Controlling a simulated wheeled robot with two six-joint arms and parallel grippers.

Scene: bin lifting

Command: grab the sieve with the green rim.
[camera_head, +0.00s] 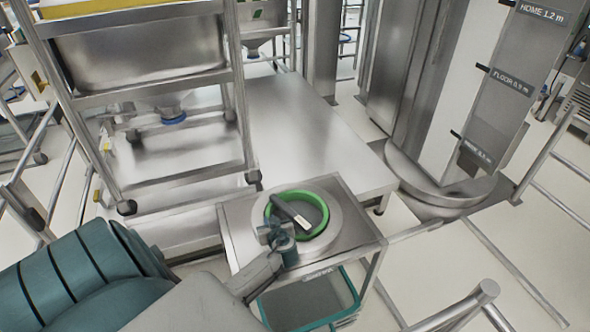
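The sieve with the green rim (323,200) lies on the metal top of a small stand (240,221) in the lower middle. It sits within a round grey surface. My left gripper (278,232) reaches in from the lower left, over the near left part of the rim, and overlaps it in the view. Whether it touches the rim I cannot tell, and its fingers are too small and covered to read. A dark bar with a pale end (290,213) shows across the inside of the ring. My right gripper is not in view.
A steel frame on casters (243,110) carries a metal bin (140,58) at the upper left. A low metal platform (310,145) lies behind the stand. A column with floor labels (480,95) stands at the right, with railings (520,275) at the lower right.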

